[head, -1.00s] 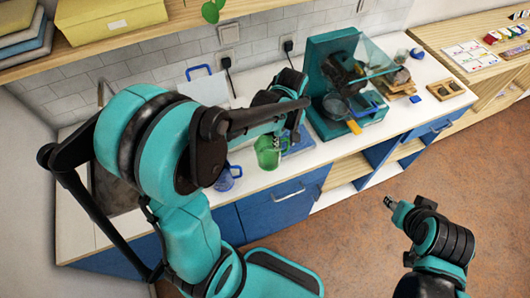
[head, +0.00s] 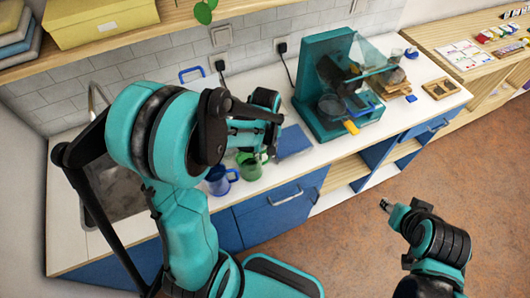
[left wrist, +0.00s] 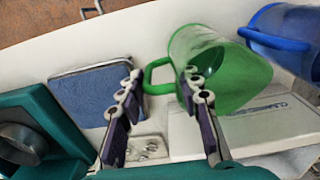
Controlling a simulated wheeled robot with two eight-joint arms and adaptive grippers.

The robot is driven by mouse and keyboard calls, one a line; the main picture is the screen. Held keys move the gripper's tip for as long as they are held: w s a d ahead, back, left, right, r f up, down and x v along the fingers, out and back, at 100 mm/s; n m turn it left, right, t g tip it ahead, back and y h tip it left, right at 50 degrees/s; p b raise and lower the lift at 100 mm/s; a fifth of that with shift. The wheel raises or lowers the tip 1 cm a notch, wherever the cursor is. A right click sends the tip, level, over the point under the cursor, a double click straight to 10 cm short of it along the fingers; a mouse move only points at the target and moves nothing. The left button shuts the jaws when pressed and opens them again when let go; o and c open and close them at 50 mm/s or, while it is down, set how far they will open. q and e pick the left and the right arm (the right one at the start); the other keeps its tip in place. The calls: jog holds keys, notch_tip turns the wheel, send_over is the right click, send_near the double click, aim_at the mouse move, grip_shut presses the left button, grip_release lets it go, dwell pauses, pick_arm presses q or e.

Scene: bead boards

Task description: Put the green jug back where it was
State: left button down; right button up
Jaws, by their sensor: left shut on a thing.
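The green jug (head: 250,170) is at the counter's front part, just right of the blue jug (head: 219,181). In the left wrist view the green jug (left wrist: 222,68) is large and tilted in the picture, with its handle between my fingers. My left gripper (left wrist: 160,92) is shut on the green jug at that handle. In the head view my left gripper (head: 258,147) is above the jug and partly hides it. Whether the jug's base touches the counter cannot be told. My right gripper (head: 386,206) is away from the counter over the floor, too small to read.
A blue mat (head: 293,142) lies right of the jug, and a teal machine (head: 317,117) stands beyond it. A white lettered box or board (left wrist: 245,130) lies close to the jug. The blue jug (left wrist: 285,30) is close on the other side. The sink (head: 112,190) is at left.

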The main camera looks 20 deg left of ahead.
pick_arm(q)
jog(key=c, duration=1)
grip_release()
jog(key=shift+f, duration=0.1)
jog(key=shift+c, duration=0.2)
jog(key=shift+r, duration=0.2)
notch_tip(320, 180, up, 11)
jog(key=p, duration=0.3)
jog(key=shift+d+f, duration=0.1)
jog(key=s+d+r+m+t, duration=0.4)
jog(key=s+r+m+t, duration=0.2)
jog(key=s+m, duration=0.3)
jog(key=shift+m+t+p, duration=0.3)
jog(key=shift+m+t, duration=0.1)
jog(key=shift+t, duration=0.1)
